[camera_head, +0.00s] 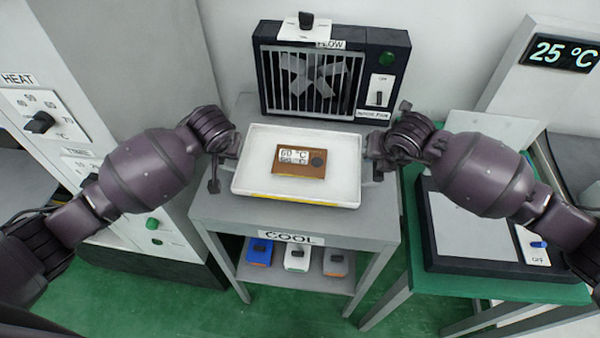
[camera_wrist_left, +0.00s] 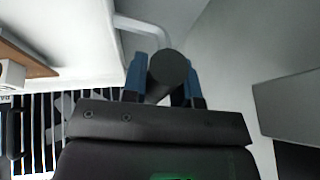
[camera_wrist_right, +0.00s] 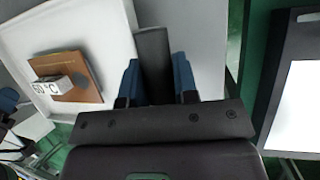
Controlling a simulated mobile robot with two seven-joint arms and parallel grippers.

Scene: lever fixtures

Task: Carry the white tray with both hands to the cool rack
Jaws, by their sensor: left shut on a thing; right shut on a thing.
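The white tray (camera_head: 258,150) is over the top of the grey rack (camera_head: 215,206) labelled COOL; I cannot tell whether it touches the rack top. A brown block (camera_head: 300,171) with a "60 °C" label lies in the tray. My left gripper (camera_head: 230,155) is shut on the tray's left handle, which shows in the left wrist view (camera_wrist_left: 140,25). My right gripper (camera_head: 372,157) is shut at the tray's right side; the tray's rim also shows in the right wrist view (camera_wrist_right: 131,15).
A dark fan unit (camera_head: 312,85) with a switch stands behind the tray. Blue, white and orange-based blocks (camera_head: 297,257) sit on the rack's lower shelf. A HEAT cabinet (camera_head: 45,130) is at left. A green table (camera_head: 500,288) with a dark-framed plate stands at right, below a 25 °C display (camera_head: 562,52).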

